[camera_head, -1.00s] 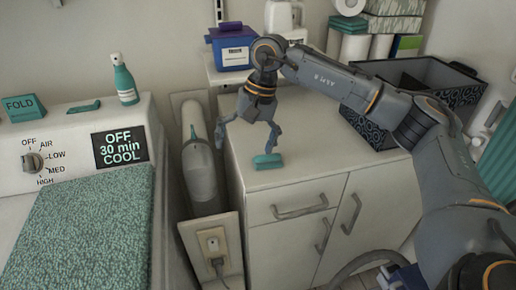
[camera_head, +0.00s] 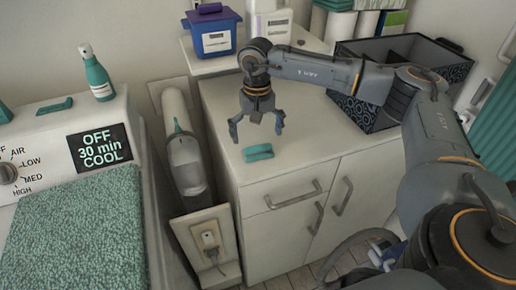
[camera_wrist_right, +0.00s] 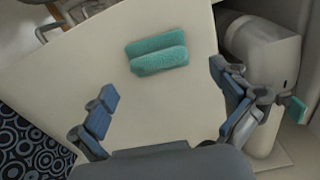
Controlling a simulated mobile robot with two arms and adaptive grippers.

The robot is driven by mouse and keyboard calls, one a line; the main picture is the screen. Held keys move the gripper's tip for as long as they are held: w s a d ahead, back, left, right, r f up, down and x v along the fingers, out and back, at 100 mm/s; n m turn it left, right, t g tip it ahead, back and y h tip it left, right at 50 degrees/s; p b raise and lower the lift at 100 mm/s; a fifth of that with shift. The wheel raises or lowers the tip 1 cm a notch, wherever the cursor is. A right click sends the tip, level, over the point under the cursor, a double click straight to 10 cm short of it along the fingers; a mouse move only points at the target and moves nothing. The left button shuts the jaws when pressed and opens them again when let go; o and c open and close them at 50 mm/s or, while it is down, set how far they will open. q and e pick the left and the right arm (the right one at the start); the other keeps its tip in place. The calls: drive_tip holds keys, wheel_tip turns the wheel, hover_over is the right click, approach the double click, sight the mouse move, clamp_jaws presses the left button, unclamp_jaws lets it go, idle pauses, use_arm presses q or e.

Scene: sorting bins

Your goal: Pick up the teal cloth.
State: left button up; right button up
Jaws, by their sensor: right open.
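The teal cloth (camera_head: 258,152) lies folded on the white cabinet top (camera_head: 305,140), near its front edge. In the right wrist view the cloth (camera_wrist_right: 157,53) shows as two rolled layers side by side, ahead of my fingers and roughly between their lines. My right gripper (camera_head: 257,128) is open and empty, pointing down above the cabinet top, just behind the cloth in the head view. Its blue-padded fingers (camera_wrist_right: 168,108) are spread wide in the wrist view and do not touch the cloth. My left gripper is in neither view.
A dark patterned bin (camera_head: 362,112) stands at the cabinet's back right. A blue tub (camera_head: 213,42) sits on a shelf behind. At left is a washer with a teal textured mat (camera_head: 75,240) and a spray bottle (camera_head: 97,75). A grey hand vacuum (camera_head: 187,165) stands beside the cabinet.

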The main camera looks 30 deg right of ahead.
sight(258, 150)
wheel_tip(258, 150, down, 4)
drive_tip(key=shift+d+r+p, duration=0.15)
drive_tip(key=shift+r+p, duration=0.05)
drive_tip(key=shift+p, duration=0.5)
drive_tip(key=shift+f, duration=0.2)
drive_tip(key=c, duration=0.9)
drive_tip(key=shift+c, duration=1.2)
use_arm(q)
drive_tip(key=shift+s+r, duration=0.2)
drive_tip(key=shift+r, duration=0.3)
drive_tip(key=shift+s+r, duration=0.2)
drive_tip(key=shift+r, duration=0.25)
use_arm(e)
drive_tip(key=shift+s, duration=0.1)
